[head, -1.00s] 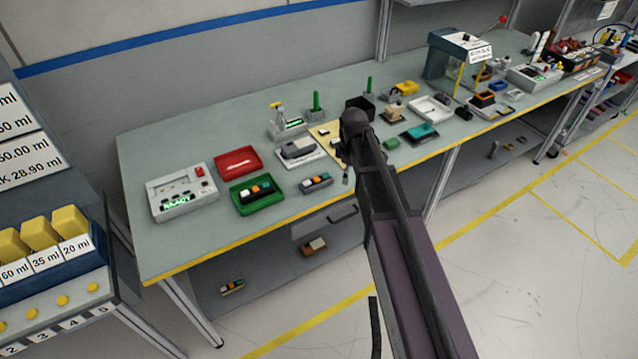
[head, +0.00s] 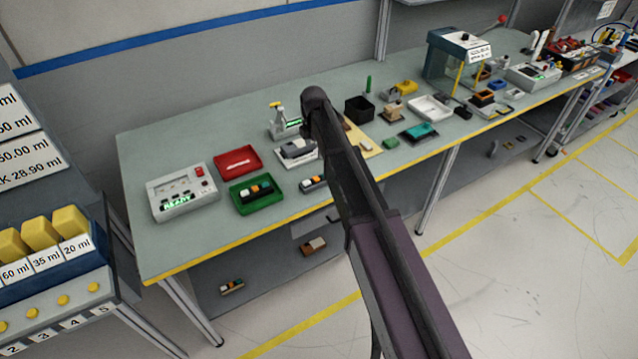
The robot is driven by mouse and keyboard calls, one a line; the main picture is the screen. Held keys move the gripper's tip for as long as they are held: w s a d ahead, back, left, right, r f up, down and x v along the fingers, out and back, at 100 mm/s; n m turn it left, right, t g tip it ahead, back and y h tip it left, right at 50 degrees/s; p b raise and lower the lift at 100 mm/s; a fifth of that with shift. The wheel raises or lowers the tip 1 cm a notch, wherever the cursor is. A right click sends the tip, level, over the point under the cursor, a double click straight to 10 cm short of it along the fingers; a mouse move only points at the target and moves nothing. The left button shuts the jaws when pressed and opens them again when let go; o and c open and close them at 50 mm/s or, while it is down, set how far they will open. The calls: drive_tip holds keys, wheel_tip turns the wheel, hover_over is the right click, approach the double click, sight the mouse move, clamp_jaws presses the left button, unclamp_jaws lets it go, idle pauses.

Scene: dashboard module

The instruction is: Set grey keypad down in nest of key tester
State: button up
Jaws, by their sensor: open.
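A white box with a lit green READY display and a red button (head: 183,192) stands at the left end of the bench. A grey block on a white base (head: 297,151), left of my wrist, may be the grey keypad, but it is too small to be sure. A small unit with colored keys (head: 313,184) lies nearer the front edge. My gripper (head: 313,137) is over the bench close to the right side of the grey block. Its jaws are open, mostly hidden behind my wrist. I cannot tell whether they touch anything.
A red tray (head: 238,160) and a green tray (head: 232,196) holding a keyed unit lie left of the grey block. A small stand with a yellow top (head: 278,112) is behind. A black bin (head: 359,109) and a white tray (head: 430,108) are to the right.

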sight(316, 178)
drive_tip(key=shift+f, duration=0.15)
wheel_tip(316, 178, down, 8)
drive_tip(key=b, duration=0.8)
drive_tip(key=shift+f+b, duration=0.2)
drive_tip(key=shift+b, duration=0.1)
drive_tip(key=f+b, duration=0.3)
drive_tip(key=shift+s+d, duration=0.3)
drive_tip(key=shift+f+b, duration=1.1)
drive_tip(key=c, duration=1.3)
